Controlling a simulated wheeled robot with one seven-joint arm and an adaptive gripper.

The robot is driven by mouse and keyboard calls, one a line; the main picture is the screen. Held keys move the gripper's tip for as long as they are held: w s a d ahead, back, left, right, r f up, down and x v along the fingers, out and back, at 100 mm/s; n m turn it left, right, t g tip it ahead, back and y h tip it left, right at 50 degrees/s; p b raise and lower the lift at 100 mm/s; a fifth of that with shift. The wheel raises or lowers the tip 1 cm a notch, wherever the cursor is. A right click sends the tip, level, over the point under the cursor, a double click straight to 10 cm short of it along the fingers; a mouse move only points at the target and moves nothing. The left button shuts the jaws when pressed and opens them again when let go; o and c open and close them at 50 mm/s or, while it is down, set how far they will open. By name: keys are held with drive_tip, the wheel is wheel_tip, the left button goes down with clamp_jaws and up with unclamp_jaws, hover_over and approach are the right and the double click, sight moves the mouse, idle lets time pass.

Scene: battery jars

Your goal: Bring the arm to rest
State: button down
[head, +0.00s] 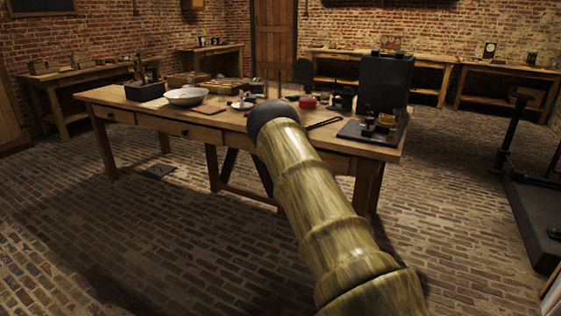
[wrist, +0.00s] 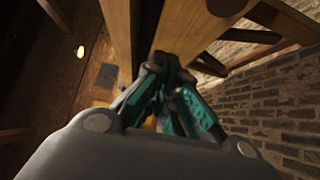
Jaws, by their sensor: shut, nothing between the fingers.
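My arm (head: 315,200) reaches out from the lower right of the head view toward the long wooden table (head: 190,131). Its dark rounded joint (head: 272,118) shows in front of the table's front edge. My gripper is hidden in the head view. In the wrist view my gripper (wrist: 168,62) shows its teal and grey fingers drawn together, with nothing seen between them. Wooden beams (wrist: 184,32) of a table-like frame lie close beyond the fingertips. I cannot tell whether the fingers touch them.
The table holds a white bowl (head: 186,97), a black box (head: 145,91), a red object (head: 308,102) and a tall dark case (head: 385,82). A dark stand (head: 512,125) is at the right. The brick floor (head: 130,230) at left is mostly clear.

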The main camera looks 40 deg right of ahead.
drive_tip(key=v, duration=0.6)
drive_tip(key=shift+p, duration=0.3)
